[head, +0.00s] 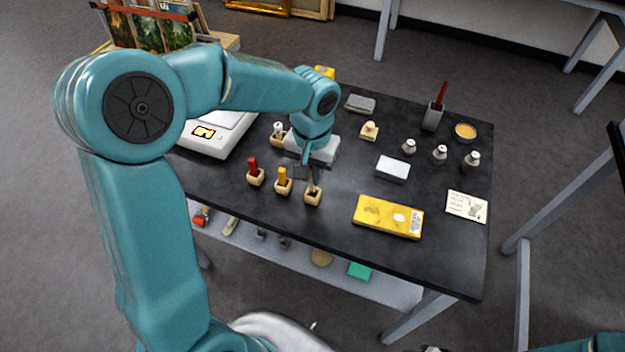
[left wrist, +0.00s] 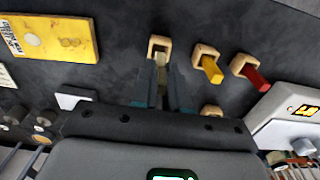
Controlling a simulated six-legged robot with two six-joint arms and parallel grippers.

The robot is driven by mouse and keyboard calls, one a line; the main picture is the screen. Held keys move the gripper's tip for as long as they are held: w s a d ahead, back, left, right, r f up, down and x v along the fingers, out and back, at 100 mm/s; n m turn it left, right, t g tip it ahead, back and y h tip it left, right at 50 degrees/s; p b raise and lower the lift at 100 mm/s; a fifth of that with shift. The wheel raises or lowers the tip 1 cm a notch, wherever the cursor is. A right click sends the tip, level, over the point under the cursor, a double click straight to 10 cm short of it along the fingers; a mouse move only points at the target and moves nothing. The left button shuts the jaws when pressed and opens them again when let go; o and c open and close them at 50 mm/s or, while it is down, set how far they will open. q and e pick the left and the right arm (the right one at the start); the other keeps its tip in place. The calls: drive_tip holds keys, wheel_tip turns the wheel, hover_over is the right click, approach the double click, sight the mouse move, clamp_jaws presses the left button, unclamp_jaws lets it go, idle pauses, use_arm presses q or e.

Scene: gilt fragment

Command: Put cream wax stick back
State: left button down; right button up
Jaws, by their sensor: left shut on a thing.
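My left gripper (head: 308,172) is shut on the cream wax stick (left wrist: 160,60). The stick shows between the fingers in the left wrist view, its end at a small wooden holder (left wrist: 153,43). In the head view this holder (head: 313,198) stands at the right end of a row, directly below the gripper. The stick's lower end looks to be in or just over its opening; I cannot tell how deep. Beside it are a yellow stick (head: 282,174) and a red stick (head: 253,165), each in its own wooden holder. My right gripper is out of view.
A yellow box (head: 388,216) lies right of the holders on the black table (head: 340,233). A white scale (head: 215,138) stands left. A white block (head: 393,168), small bottles (head: 440,153), a pen cup (head: 433,117) and a card (head: 466,206) are farther right.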

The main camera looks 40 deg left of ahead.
sight(312, 190)
use_arm(q)
wheel_tip(312, 190, down, 4)
drive_tip(key=shift+w+r, duration=0.1)
drive_tip(key=shift+r, duration=0.05)
drive_tip(key=c, duration=1.1)
unclamp_jaws()
drive_tip(key=shift+c, duration=0.2)
